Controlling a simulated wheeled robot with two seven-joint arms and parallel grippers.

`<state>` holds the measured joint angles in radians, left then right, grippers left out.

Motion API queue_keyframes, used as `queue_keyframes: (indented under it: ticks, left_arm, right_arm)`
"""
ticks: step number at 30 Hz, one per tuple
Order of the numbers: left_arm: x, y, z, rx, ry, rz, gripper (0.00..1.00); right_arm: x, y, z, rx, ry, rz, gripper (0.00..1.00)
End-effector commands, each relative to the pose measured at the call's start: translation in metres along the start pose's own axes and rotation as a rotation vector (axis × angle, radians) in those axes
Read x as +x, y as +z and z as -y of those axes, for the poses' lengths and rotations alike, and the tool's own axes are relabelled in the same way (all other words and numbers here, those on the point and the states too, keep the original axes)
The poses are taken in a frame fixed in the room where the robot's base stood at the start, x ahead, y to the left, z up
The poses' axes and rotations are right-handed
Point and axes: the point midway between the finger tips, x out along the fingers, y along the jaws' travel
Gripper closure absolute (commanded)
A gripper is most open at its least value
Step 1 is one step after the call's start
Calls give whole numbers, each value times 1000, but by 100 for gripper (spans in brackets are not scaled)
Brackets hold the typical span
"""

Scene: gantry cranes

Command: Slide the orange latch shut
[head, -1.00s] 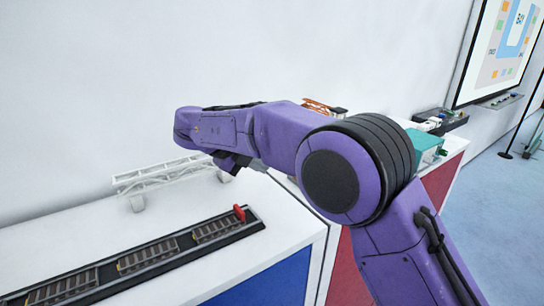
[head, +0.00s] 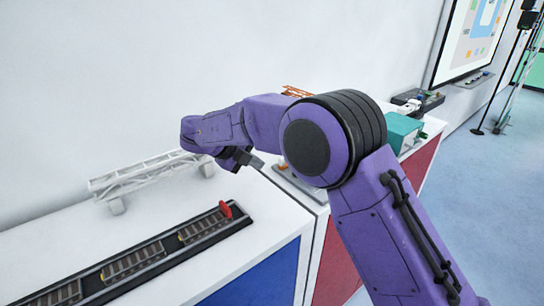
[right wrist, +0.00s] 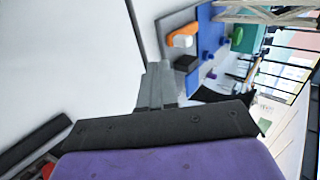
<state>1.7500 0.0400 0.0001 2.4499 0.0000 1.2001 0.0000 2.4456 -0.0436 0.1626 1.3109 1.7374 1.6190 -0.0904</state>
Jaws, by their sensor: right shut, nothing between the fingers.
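My right gripper (head: 249,160) is shut and empty above the right end of the white worktop in the head view. In the right wrist view its grey fingers (right wrist: 156,88) are together with nothing between them. I cannot make out the orange latch for certain. An orange lattice part (head: 297,91) shows behind my right arm in the head view, mostly hidden by it. My left gripper is not in view.
A white truss bridge (head: 148,175) and a dark track strip (head: 165,250) with a red upright piece (head: 226,209) are on the near worktop. A teal box (head: 402,131) and dark tray (head: 416,101) stand farther right. The wall is close behind; open floor lies right.

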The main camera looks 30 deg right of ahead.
Motion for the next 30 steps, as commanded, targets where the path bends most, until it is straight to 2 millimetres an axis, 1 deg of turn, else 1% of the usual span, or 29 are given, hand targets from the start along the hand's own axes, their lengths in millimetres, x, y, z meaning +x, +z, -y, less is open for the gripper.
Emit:
queue_keyframes:
  ticks: [1, 3, 6, 9, 15, 23, 30]
  left_arm:
    - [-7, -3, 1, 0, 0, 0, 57]
    - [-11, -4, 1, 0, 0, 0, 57]
    - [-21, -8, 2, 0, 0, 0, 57]
    - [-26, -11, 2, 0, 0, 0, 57]
    - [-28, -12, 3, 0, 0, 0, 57]
    - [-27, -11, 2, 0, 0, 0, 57]
    - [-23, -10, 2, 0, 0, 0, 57]
  right_arm:
    - [9, -1, 2, -3, 2, -4, 100]
    - [24, -1, 2, -2, 1, -5, 100]
    - [36, 0, 16, 1, 0, -2, 100]
    - [46, 0, 23, 1, 1, -2, 100]
    - [55, 0, 27, 0, 0, 0, 100]
    - [56, 0, 27, 1, 1, 0, 100]
    - [79, -3, 48, 3, 3, -1, 100]
